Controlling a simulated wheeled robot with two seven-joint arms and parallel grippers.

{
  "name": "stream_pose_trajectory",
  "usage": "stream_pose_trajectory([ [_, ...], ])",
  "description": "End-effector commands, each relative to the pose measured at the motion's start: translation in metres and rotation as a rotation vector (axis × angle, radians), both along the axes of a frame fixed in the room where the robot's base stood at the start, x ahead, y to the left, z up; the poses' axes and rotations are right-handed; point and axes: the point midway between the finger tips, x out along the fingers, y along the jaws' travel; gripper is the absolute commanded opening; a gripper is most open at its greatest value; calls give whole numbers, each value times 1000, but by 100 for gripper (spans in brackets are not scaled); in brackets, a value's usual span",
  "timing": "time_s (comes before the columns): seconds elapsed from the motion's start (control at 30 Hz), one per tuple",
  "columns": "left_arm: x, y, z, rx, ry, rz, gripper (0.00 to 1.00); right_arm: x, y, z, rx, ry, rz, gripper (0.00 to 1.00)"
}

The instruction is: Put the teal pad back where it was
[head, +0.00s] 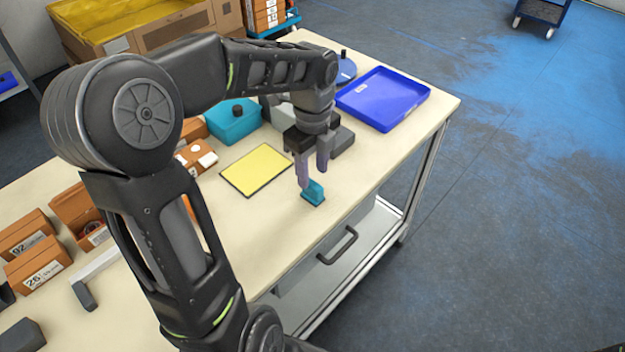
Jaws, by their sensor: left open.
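The small teal pad (313,193) is on the pale tabletop, right of the yellow mat and near the front edge. My left gripper (312,179) reaches down over it from the left. Its fingers are open, with the tips close to the pad; I cannot tell whether they touch it. One fingertip overlaps the pad's left side in the picture. My right gripper is not in view.
A yellow mat (255,170) lies left of the pad. A blue tray (382,98) is at the far right, and a teal box (232,120) stands behind the mat. Orange boxes (38,262) line the left. Bare tabletop (355,180) lies right of the pad.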

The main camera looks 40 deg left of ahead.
Motion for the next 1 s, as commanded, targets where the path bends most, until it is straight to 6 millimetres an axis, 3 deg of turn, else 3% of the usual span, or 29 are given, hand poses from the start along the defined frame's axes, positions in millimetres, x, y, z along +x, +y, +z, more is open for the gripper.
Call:
stream_pose_trajectory([
  [0.2, 1, 0, 46, 0, -4, -2, 43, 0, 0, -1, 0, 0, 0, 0],
  [0.4, 0, 0, 70, 1, -2, -1, 43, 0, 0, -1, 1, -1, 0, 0],
  [1.0, 0, 0, 73, 0, 0, -1, 43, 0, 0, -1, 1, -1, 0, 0],
])
